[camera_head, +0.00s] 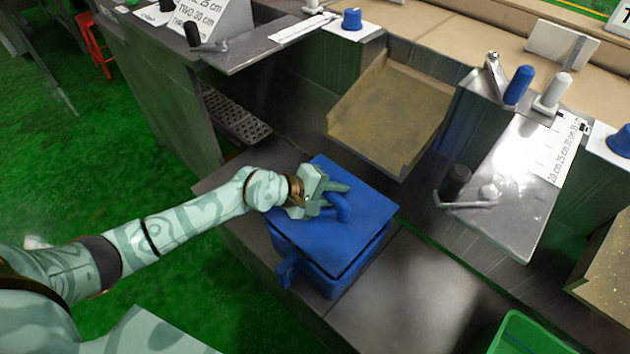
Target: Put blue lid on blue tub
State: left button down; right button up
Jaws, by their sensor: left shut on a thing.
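The blue lid (358,214) is a flat square plate with a raised handle (343,208). It lies over the top of the blue tub (330,280), roughly lined up with it. A dark line shows between lid and tub along the front right side; I cannot tell whether the lid is fully seated. The tub stands on a dark grey counter, with a blue side handle (288,270) at its lower left. My left gripper (335,199) is shut on the lid's handle and hides part of it. My right gripper is not in view.
A tan sloping chute (392,108) stands behind the tub. A metal panel (510,190) with a dark knob and lever is at the right. A green crate (530,335) is at the bottom right. The counter (400,300) right of the tub is clear.

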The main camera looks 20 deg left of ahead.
aim_at(325, 209)
pick_arm(q)
jog(key=shift+w+d+f, duration=0.2)
jog(key=shift+d+f, duration=0.05)
jog(key=shift+f, duration=0.15)
jog(key=shift+r, duration=0.1)
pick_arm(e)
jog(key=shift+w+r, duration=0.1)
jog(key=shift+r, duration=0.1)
